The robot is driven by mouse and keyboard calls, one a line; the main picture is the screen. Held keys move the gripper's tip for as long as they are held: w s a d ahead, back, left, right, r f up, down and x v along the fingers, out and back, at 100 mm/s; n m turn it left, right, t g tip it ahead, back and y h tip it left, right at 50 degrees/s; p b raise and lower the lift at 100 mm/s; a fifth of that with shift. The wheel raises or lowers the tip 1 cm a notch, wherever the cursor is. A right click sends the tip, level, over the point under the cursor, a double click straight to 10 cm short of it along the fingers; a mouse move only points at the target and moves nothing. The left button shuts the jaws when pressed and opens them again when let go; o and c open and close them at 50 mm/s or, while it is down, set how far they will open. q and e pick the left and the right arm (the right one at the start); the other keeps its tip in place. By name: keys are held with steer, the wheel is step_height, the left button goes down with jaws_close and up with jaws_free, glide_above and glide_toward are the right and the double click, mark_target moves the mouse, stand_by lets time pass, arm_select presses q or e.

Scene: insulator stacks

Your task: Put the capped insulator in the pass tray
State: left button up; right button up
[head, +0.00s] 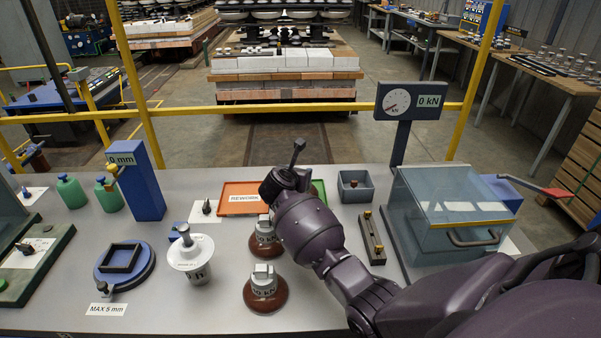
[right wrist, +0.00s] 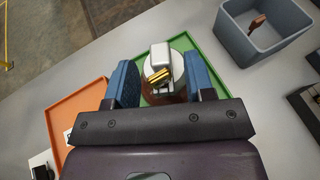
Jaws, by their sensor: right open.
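An insulator with a metal cap (right wrist: 159,54) and a brown body (right wrist: 153,99) shows in the right wrist view over the green tray (right wrist: 205,72). My right gripper (right wrist: 158,72) is open, with one blue finger on each side of the insulator; I cannot tell whether they touch it. In the head view, my right gripper (head: 284,182) hides this insulator and most of the green tray (head: 319,187). Two brown insulators with metal caps, one nearer (head: 265,291) and one farther (head: 263,246), stand on the bench. A white insulator (head: 191,258) with a pin stands left of them. My left gripper is out of view.
The orange REWORK tray (head: 239,191) lies left of the green tray. A grey bin (head: 356,187) stands to the right, and a clear-lidded box (head: 453,208) farther right. A blue column (head: 139,183) and a round blue gauge stand (head: 126,281) are on the left.

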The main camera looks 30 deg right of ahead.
steer(key=v, duration=1)
steer(key=shift+s+a+p, duration=0.2)
steer(key=shift+a+p, duration=0.05)
steer(key=shift+p, duration=0.2)
steer(key=shift+a, duration=0.1)
